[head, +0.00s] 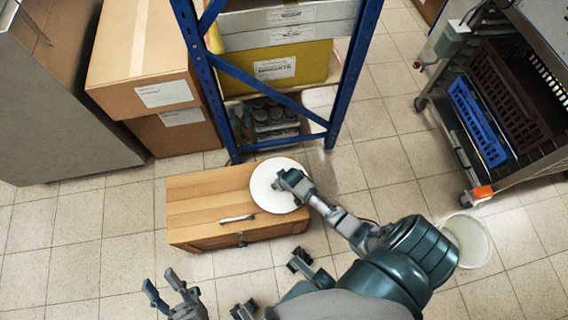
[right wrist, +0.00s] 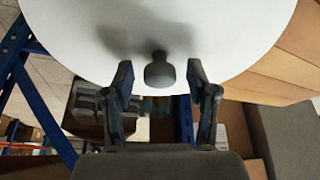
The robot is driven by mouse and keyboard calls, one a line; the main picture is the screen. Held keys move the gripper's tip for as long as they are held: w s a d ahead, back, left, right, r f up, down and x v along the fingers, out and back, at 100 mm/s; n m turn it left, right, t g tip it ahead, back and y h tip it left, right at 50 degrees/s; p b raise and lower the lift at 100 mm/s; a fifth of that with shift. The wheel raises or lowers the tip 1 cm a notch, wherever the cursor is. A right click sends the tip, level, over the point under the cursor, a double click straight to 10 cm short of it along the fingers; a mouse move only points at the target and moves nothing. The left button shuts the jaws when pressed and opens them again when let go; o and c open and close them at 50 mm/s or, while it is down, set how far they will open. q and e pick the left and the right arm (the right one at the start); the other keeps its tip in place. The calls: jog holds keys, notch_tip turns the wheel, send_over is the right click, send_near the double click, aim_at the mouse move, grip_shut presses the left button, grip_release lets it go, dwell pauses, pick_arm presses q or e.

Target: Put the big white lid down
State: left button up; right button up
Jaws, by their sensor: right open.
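The big white lid (head: 268,192) is a round disc at the right end of the wooden cabinet (head: 205,195). It seems to lie on the cabinet top and reaches a little past its back edge. My right gripper (head: 290,181) is over the lid. In the right wrist view the lid (right wrist: 220,40) fills the top, with its dark knob (right wrist: 159,72) between the tips of my open right gripper (right wrist: 160,78). A gap shows on both sides of the knob. My left gripper (head: 162,288) is open and empty, in front of the cabinet at the lower left.
A blue-framed rack (head: 208,85) stands behind the cabinet, with a yellow bin (head: 290,68). Cardboard boxes (head: 145,60) are at the left. A cart with a blue crate (head: 475,122) stands at the right. A round pale tub (head: 474,238) is on the floor beside my right arm.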

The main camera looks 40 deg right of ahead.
jog(key=p+v, duration=0.1)
jog(key=v, duration=0.1)
jog(key=p+v, duration=0.1)
jog(key=v, duration=0.2)
jog(key=shift+w+r+p, duration=0.15)
jog(key=shift+r+p, duration=0.25)
jog(key=shift+r, duration=0.05)
pick_arm(q)
notch_tip(320, 180, down, 12)
jog(key=w+m+g+y+p, duration=0.1)
jog(key=w+g+y+p, duration=0.1)
jog(key=g, duration=0.8)
jog(key=shift+w+a+g, duration=0.25)
jog(key=shift+a+g, duration=0.05)
jog(key=shift+g, duration=0.1)
pick_arm(e)
jog(key=s+a+r+n+t+y, duration=0.1)
jog(key=s+a+r+t, duration=0.2)
jog(key=r, duration=0.7)
jog(key=s+a+r+n+t+y, duration=0.1)
jog(key=s+a+r+t, duration=0.2)
jog(key=a+r, duration=0.4)
jog(key=s+a+r+n+t+y, duration=0.2)
jog(key=s+a+r+t, duration=0.2)
jog(key=r, duration=1)
jog(key=shift+a, duration=0.7)
